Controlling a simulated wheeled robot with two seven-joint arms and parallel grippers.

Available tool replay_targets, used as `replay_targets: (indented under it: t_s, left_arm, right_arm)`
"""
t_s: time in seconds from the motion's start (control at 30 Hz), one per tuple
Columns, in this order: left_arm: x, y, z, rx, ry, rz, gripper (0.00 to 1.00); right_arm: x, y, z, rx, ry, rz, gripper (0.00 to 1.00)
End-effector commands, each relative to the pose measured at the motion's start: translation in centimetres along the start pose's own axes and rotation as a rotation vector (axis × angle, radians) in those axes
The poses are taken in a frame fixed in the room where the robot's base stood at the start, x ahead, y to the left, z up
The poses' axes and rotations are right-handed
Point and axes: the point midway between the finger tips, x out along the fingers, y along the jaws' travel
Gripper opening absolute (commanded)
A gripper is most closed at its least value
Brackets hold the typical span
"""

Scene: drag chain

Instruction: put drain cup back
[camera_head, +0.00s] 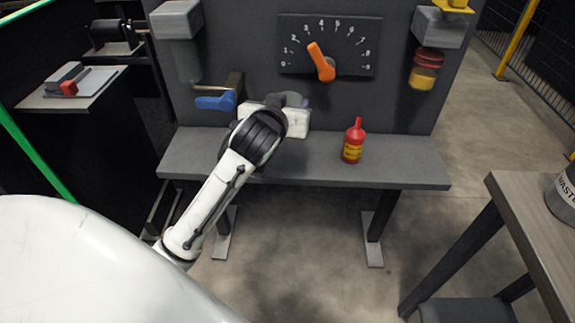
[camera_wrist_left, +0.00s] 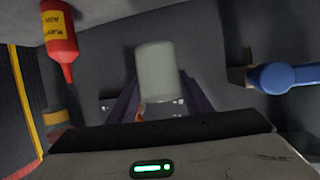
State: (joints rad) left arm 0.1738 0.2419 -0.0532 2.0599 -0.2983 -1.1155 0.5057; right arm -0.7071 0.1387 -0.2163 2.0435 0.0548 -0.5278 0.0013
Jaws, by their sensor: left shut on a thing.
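A pale grey, translucent cylinder (camera_wrist_left: 157,70), which looks like the drain cup, is between the jaws of my left gripper (camera_wrist_left: 152,98) in the left wrist view. The jaws are shut on its lower part in that picture. In the head view my left gripper (camera_head: 291,101) is above the back of the grey bench, in front of the dark panel, and the wrist mostly hides the cup. A grey block with a translucent bowl (camera_head: 186,62) hangs at the panel's upper left. My right gripper is not in view.
A red bottle (camera_head: 353,141) stands on the grey bench (camera_head: 410,171), right of my left gripper. A blue handle (camera_head: 216,102) sticks out to its left. An orange pointer (camera_head: 321,63) is on the dial above. A yellow-bowled unit (camera_head: 424,76) hangs at right. The bench's right end is clear.

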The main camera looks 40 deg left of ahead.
Motion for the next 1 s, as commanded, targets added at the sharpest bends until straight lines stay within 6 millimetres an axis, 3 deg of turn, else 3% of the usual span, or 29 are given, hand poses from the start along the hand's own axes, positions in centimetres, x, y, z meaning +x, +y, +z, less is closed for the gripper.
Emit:
replay_targets:
  t_s: [0.2, 0.47, 0.7, 1.0]
  left_arm:
    - [1.5, -0.3, 3.8, 0.004, -0.003, -0.006, 0.24]
    - [2.2, -0.2, 5.9, 0.002, -0.003, -0.005, 0.24]
    - [3.4, -0.2, 9.4, 0.002, -0.002, -0.005, 0.24]
    - [3.5, -0.1, 9.6, 0.001, -0.001, -0.004, 0.24]
  right_arm:
    - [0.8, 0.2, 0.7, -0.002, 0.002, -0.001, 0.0]
    - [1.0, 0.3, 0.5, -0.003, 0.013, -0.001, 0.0]
    - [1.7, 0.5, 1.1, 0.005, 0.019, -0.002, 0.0]
    - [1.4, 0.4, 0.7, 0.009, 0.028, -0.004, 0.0]
